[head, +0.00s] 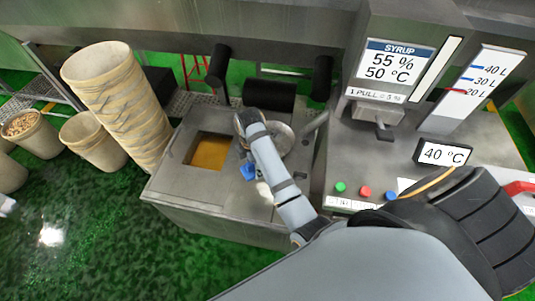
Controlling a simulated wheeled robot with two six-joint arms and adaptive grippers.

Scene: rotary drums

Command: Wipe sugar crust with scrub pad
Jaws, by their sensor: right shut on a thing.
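My right arm reaches from the lower right over the metal machine top. Its gripper (246,161) is mostly hidden behind my forearm, near the middle of the top. It is shut on a small blue scrub pad (249,172), low over or on the metal; I cannot tell if it touches. A whitish patch (264,190), likely the sugar crust, lies just below and right of the pad, partly covered by my arm. My left gripper is not in view.
An open tank with amber liquid (210,153) lies left of the pad. A round metal bowl (282,138) sits behind my forearm. The syrup dispenser (393,75) and coloured buttons (364,192) stand right. Stacked tubs (118,105) stand left on the green floor.

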